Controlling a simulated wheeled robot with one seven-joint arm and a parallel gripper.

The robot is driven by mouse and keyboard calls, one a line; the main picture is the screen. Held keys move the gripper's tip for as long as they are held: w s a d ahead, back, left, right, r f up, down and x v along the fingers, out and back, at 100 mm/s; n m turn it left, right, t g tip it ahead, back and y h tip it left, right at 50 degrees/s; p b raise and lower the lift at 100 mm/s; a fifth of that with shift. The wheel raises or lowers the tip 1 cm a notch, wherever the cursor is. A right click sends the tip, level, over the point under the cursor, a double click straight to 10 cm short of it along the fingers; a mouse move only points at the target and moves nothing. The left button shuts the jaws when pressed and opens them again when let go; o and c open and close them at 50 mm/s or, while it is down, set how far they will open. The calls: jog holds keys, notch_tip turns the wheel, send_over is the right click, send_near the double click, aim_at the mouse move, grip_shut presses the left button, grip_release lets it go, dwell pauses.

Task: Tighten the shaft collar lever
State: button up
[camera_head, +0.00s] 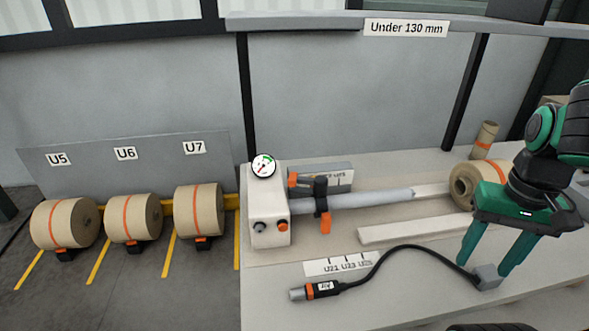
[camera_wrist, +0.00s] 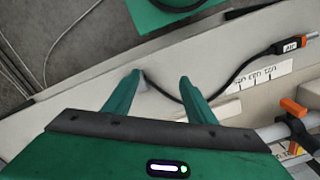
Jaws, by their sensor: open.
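The shaft collar (camera_head: 321,189) is a black ring around the grey shaft (camera_head: 372,198), near the white gauge housing. Its orange lever (camera_head: 325,222) hangs down on the front side. In the wrist view the collar (camera_wrist: 299,131) and an orange lever part (camera_wrist: 293,107) show at the lower right. Whether the collar grips the shaft tightly, I cannot tell. My gripper (camera_head: 484,268) is open, fingers pointing down, well to the right of the collar. In the wrist view my gripper (camera_wrist: 160,80) has its fingers apart, on either side of the small grey block.
A black cable runs from the small grey block (camera_head: 487,277) to an air nozzle (camera_head: 315,291) at the bench front. The gauge housing (camera_head: 268,208) stands left of the shaft. A kraft roll (camera_head: 480,186) lies at right. A pale bar (camera_head: 405,229) lies before the shaft.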

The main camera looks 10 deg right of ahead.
jog(key=w+a+r+n+t, duration=0.1)
jog(key=w+a+r+n, duration=0.25)
jog(key=w, duration=0.35)
jog(key=w+a+r+n+t, duration=0.1)
jog(key=w+a+r+n, duration=0.1)
jog(key=w+a+n, duration=0.3)
jog(key=n+y, duration=0.4)
jog(key=n, duration=0.8)
send_near(293, 176)
jog(key=x, duration=0.8)
jog(key=shift+f, duration=0.1)
jog(key=shift+c, duration=0.3)
